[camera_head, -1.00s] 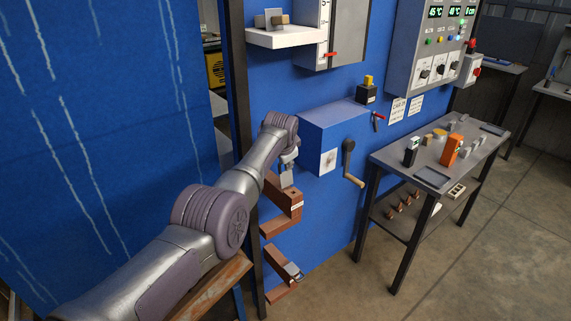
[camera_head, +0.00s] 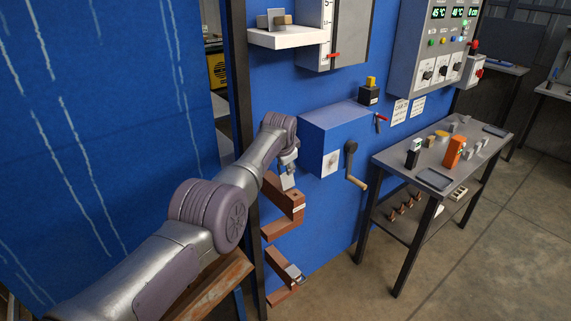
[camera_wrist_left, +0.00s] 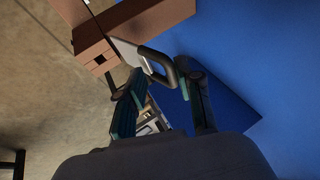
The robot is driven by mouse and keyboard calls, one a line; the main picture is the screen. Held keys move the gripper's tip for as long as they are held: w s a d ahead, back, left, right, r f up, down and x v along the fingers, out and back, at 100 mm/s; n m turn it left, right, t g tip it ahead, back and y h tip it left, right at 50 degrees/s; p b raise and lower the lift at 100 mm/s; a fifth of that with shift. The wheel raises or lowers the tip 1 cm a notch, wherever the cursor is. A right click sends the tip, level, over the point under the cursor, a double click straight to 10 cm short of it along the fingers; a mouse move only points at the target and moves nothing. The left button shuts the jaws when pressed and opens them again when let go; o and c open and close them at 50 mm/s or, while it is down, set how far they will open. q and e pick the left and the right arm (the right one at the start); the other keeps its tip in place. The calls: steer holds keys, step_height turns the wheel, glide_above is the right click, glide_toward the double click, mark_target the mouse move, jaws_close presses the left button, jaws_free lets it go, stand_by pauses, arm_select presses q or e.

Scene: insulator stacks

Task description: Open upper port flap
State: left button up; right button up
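The upper port (camera_head: 285,200) is a brown, bracket-like box on the blue wall. Its grey flap (camera_head: 288,181) shows just below my left gripper (camera_head: 288,163). In the left wrist view the brown port (camera_wrist_left: 92,52) is at the upper left, and the flap's dark handle (camera_wrist_left: 160,66) lies at the fingertips of my left gripper (camera_wrist_left: 160,80). The fingers are apart, on either side of the handle. Whether they touch it, I cannot tell. The lower port (camera_head: 281,293) has a similar grey flap (camera_head: 293,272). My right gripper is out of view.
A blue box (camera_head: 335,135) with a hand crank (camera_head: 350,160) juts from the wall right of the upper port. A grey table (camera_head: 405,170) with small parts stands farther right. A white shelf (camera_head: 285,38) is above. Floor in front is clear.

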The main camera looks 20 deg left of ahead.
arm_select(q)
steer(key=shift+d+r, duration=0.15)
steer(key=shift+d, duration=0.05)
steer(key=shift+r, duration=0.1)
steer(key=shift+s+r, duration=0.1)
steer(key=shift+r, duration=0.05)
steer(key=v, duration=1.1)
steer(key=shift+s+a, duration=0.15)
steer(key=shift+s, duration=0.05)
